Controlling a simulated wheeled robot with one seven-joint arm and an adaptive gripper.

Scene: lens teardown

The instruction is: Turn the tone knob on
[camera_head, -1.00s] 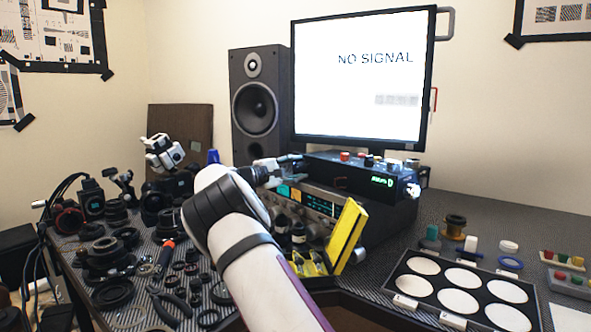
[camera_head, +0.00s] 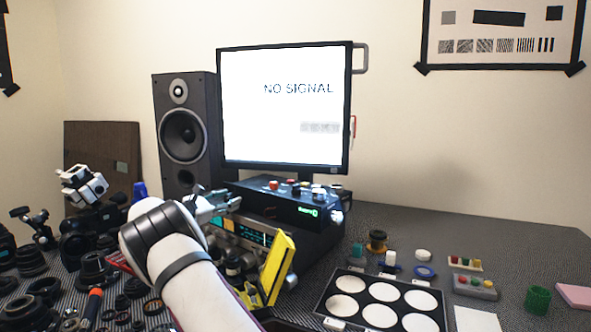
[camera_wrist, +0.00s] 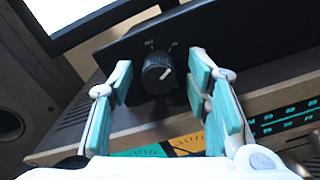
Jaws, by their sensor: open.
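The tone knob (camera_wrist: 158,73) is a round black knob with a white pointer line, on the front of a black box, in the middle of the wrist view. Small white labels sit above it; they look like OFF and ON. The pointer line slants toward the upper right. My gripper (camera_wrist: 161,70) is open, with one teal-padded finger on each side of the knob and a visible gap on both sides. In the head view my gripper (camera_head: 214,203) is at the left end of the black box (camera_head: 290,207), and the knob is hidden there.
The black box sits on a silver receiver (camera_head: 250,235) with lit panels, below a monitor (camera_head: 285,110) reading NO SIGNAL. A speaker (camera_head: 183,130) stands behind left. A yellow case (camera_head: 278,265) stands open in front. Lens parts crowd the left; a tray (camera_head: 330,302) lies right.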

